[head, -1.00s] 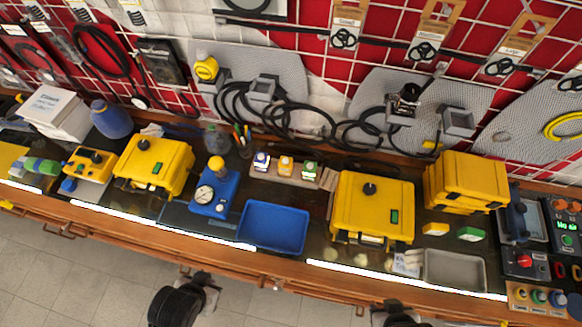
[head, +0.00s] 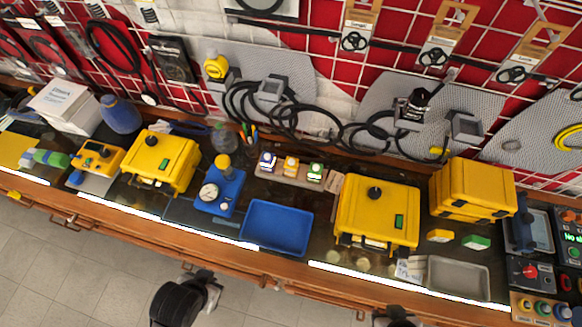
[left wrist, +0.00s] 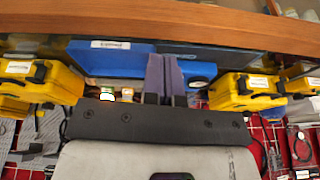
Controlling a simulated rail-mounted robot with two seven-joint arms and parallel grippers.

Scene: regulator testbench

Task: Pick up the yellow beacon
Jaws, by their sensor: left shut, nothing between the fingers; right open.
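Three small white-based units stand in a row on a wooden strip; the middle one has a yellow-orange front (head: 291,166) and looks like the yellow beacon. It shows small and upside down in the left wrist view (left wrist: 127,93). A yellow dome (head: 222,162) also tops the blue gauge unit (head: 226,190), so I cannot be sure which is meant. My left gripper (head: 210,291) is in front of the bench, away from both. Its fingers (left wrist: 165,78) are shut and empty. My right gripper (head: 396,316) is partly cut off at the bottom edge; it is open.
A blue tray (head: 276,228) lies at the bench's front, between the gauge unit and a large yellow case (head: 377,212). Another yellow case (head: 160,161) stands left. A yellow block (head: 440,236) and a green block (head: 476,241) lie behind a grey tray (head: 458,278). Hoses hang behind.

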